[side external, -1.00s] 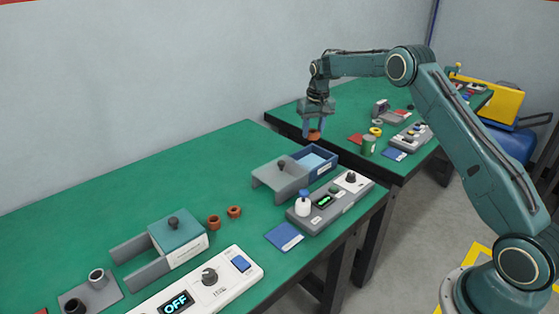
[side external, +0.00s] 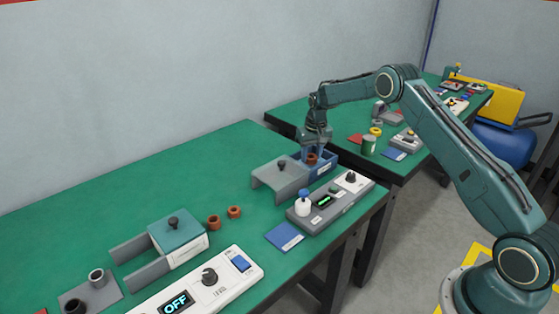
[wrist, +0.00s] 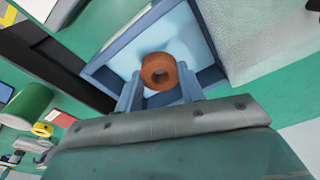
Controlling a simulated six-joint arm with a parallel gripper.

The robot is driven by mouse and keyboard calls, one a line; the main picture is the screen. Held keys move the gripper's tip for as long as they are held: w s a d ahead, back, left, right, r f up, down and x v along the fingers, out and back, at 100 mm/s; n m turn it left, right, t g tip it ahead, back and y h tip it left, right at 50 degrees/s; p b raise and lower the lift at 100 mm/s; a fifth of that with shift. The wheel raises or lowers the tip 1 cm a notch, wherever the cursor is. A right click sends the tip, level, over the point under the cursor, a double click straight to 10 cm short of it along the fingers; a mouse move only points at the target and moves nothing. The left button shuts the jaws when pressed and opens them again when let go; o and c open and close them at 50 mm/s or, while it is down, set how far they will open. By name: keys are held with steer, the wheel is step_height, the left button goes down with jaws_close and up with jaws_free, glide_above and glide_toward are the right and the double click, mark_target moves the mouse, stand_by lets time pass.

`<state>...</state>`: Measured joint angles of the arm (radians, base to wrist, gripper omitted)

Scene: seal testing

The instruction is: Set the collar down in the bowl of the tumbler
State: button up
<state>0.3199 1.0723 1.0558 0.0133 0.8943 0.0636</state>
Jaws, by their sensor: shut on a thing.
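The collar (wrist: 147,72) is a brown-orange ring with a hole, held between the fingertips of my gripper (wrist: 158,88). In the side view the collar (side external: 311,160) shows low between the fingers of my gripper (side external: 313,154). I take the blue open box (side external: 326,172) to be the tumbler's bowl; its pale-blue inside fills the wrist view behind the collar, and its rim shows there too (wrist: 98,68). The collar is over or just inside the box; I cannot tell if it touches the floor. A grey cover with a dark knob (side external: 279,177) stands beside the box.
A grey control unit (side external: 330,200) with a white bottle is in front of the box. Two loose brown rings (side external: 214,222) lie to the left, near a second covered grey unit (side external: 178,230). A second table (side external: 290,112) stands behind, across a gap.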

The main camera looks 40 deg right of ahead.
mark_target(313, 159)
steer(key=shift+f, duration=0.55)
steer(key=shift+f, duration=0.15)
steer(key=o, duration=1.1)
step_height(313, 159, up, 12)
steer(key=s, duration=0.1)
steer(key=shift+s+a, duration=0.15)
steer(key=shift+a, duration=0.1)
